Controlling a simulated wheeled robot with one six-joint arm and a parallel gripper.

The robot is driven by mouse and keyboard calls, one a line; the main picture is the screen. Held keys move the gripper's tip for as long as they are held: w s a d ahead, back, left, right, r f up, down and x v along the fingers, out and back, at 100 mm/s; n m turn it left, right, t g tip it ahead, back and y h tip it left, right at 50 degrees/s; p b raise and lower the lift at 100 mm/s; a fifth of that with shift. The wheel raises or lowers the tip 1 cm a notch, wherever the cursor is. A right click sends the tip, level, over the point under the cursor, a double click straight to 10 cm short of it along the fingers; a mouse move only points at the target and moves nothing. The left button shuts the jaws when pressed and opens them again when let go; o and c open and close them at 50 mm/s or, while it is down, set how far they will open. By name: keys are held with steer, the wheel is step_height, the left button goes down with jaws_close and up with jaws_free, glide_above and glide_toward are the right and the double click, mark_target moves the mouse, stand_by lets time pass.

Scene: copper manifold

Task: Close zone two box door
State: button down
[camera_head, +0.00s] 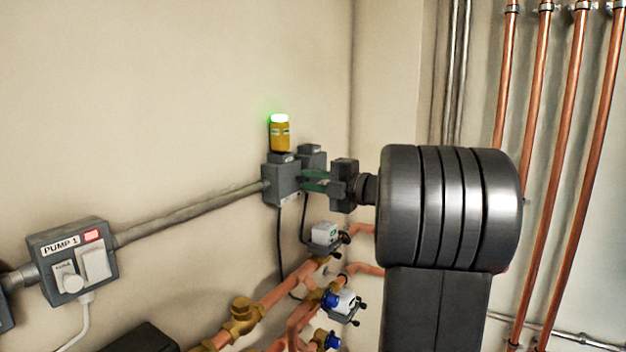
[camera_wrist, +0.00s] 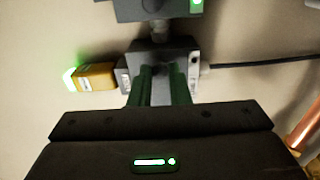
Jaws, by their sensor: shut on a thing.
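A small grey box (camera_head: 280,184) is mounted on the wall in the head view, with a yellow beacon (camera_head: 281,136) lit green on top. In the wrist view the grey box (camera_wrist: 128,62) is ahead of my gripper, with the beacon (camera_wrist: 95,77) at its left. My gripper (camera_head: 304,180) has green fingers that reach the box from the right. In the wrist view the fingers (camera_wrist: 162,72) are close together and shut on a grey part at the box, seemingly its door. The fingers hide much of this part, so I cannot tell the door's angle. No zone label is readable.
A second grey box (camera_head: 312,156) is just behind. A conduit (camera_head: 190,212) runs left to the PUMP 1 switch box (camera_head: 72,258). Brass and copper pipes with valves (camera_head: 326,236) lie below my gripper. Tall copper pipes (camera_head: 537,120) stand at the right. The upper left wall is clear.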

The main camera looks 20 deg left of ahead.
stand_by(0.3)
steer(key=c, duration=1.3)
jaws_free()
steer(key=shift+a, duration=0.1)
steer(key=shift+c, duration=0.2)
steer(key=s+d+b, duration=0.2)
steer(key=d+b, duration=0.1)
steer(key=d, duration=1)
steer(key=shift+s+d, duration=0.35)
steer(key=shift+a, duration=0.15)
steer(key=w+a+p, duration=0.1)
steer(key=a, duration=0.3)
steer(key=w+a+p, duration=0.1)
steer(key=a, duration=0.4)
steer(key=a+p, duration=0.1)
steer(key=a, duration=0.3)
steer(key=shift+w+a, duration=0.15)
steer(key=shift+w, duration=0.25)
